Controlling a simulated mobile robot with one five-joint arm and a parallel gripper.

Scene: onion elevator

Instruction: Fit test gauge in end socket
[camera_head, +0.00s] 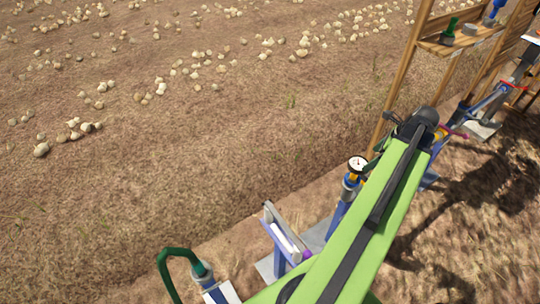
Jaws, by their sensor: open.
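The test gauge (358,163) has a round white dial with a dark rim and a red mark. It stands upright at the top of a blue post (343,203), above a yellow collar (353,177). I cannot tell how deep it sits there, or whether this post top is the end socket. My lime-green arm crosses the lower right, and its dark upper joint is right of and above the gauge. My gripper is not distinguishable; the arm hides the area just right of the gauge.
A bent green pipe (171,262) rises at the bottom left. A grey-and-lilac bracket (284,233) stands between it and the post. A wooden rack (447,47) with small items and a blue bar with a red handle (510,86) are at upper right. Onions (75,128) lie on open soil.

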